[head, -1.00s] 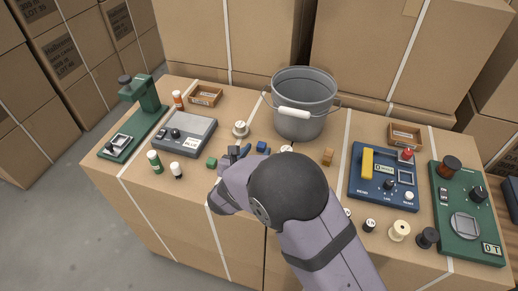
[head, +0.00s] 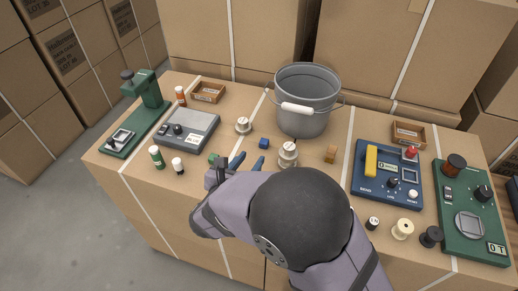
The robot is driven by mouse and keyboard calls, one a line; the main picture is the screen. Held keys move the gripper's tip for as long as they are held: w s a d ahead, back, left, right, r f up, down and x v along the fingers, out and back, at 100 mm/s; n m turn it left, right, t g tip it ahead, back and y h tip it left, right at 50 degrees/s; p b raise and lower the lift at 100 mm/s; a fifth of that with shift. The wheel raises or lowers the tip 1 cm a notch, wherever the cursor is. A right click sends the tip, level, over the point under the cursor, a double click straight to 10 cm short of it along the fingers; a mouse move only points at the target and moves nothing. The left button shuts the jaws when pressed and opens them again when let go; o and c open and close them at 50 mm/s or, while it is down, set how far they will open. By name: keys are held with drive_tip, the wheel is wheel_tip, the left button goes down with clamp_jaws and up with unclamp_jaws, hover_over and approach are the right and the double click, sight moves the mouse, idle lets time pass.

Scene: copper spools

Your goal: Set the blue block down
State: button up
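The small blue block (head: 264,143) rests on the cardboard table top, in front of the grey bucket and between two pale spools. My gripper (head: 248,163) is just nearer the camera than the block, with its two dark blue fingers spread apart. No object shows between the fingers. A gap of table seems to lie between the fingertips and the block. My arm hides the table's front middle part.
A green block (head: 213,159) lies just left of my gripper. Pale stacked spools (head: 288,154) stand close right of it, with an orange-brown block (head: 331,153) beyond. The bucket (head: 307,100) stands behind. Instrument panels occupy both sides.

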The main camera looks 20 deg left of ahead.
drive_tip(key=n+y+b, duration=0.2)
drive_tip(key=b, duration=0.1)
approach(264, 142)
drive_tip(key=shift+w+d+r+g, duration=0.1)
drive_tip(key=shift+w+g, duration=0.3)
drive_tip(key=shift+w, duration=0.1)
drive_tip(key=shift+w+d, duration=0.15)
drive_tip(key=shift+w, duration=0.1)
drive_tip(key=shift+a+p+x, duration=0.15)
drive_tip(key=shift+p+x, duration=0.25)
drive_tip(key=shift+x, duration=1.45)
drive_tip(key=shift+a+p+x, duration=0.1)
drive_tip(key=shift+p+x, duration=0.3)
drive_tip(key=shift+x, duration=1.45)
drive_tip(key=shift+s, duration=0.1)
clamp_jaws()
